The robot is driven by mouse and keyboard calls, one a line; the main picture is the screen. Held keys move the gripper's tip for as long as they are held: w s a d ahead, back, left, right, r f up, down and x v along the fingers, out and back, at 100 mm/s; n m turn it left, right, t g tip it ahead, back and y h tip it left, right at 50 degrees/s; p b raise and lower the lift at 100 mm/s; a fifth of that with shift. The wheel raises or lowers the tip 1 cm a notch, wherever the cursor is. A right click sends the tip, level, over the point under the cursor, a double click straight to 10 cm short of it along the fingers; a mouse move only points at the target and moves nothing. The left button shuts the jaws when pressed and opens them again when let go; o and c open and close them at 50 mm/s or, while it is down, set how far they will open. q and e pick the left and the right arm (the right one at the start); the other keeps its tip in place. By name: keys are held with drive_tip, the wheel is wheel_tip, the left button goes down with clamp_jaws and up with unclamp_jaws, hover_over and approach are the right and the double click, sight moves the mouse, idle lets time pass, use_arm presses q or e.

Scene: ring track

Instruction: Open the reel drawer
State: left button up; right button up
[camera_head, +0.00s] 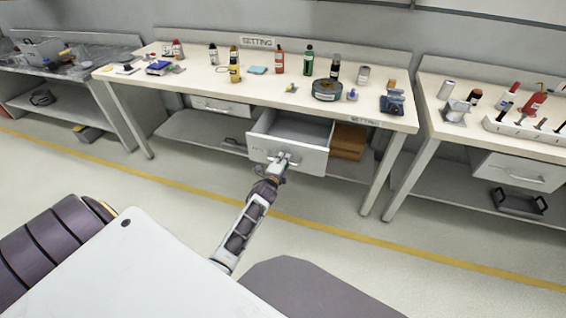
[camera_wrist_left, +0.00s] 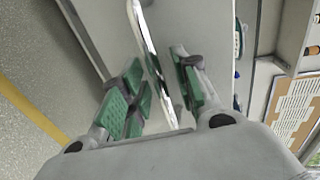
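A light grey drawer (camera_head: 288,150) under the middle workbench stands pulled out, and the part of its inside that shows looks empty. My left gripper (camera_head: 277,166) is at the drawer's front, by its metal handle (camera_head: 290,159). In the left wrist view the shiny handle (camera_wrist_left: 148,55) runs between the green-padded fingers of my left gripper (camera_wrist_left: 158,95). The fingers stand apart on either side of the handle, with a gap showing. My right gripper is not in view.
The middle bench (camera_head: 220,83) carries bottles, a dark round reel (camera_head: 327,90) and small tools. Another closed drawer (camera_head: 221,106) is to the left. Orange-brown boxes (camera_head: 348,142) sit on the lower shelf to the right. A yellow line (camera_head: 335,229) crosses the clear floor in front.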

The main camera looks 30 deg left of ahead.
use_arm(q)
drive_tip(key=shift+s, duration=0.1)
idle(0.3)
drive_tip(key=v, duration=1.1)
drive_tip(key=shift+s, duration=0.35)
drive_tip(key=shift+d+r, duration=0.1)
drive_tip(key=shift+r, duration=0.05)
idle(0.8)
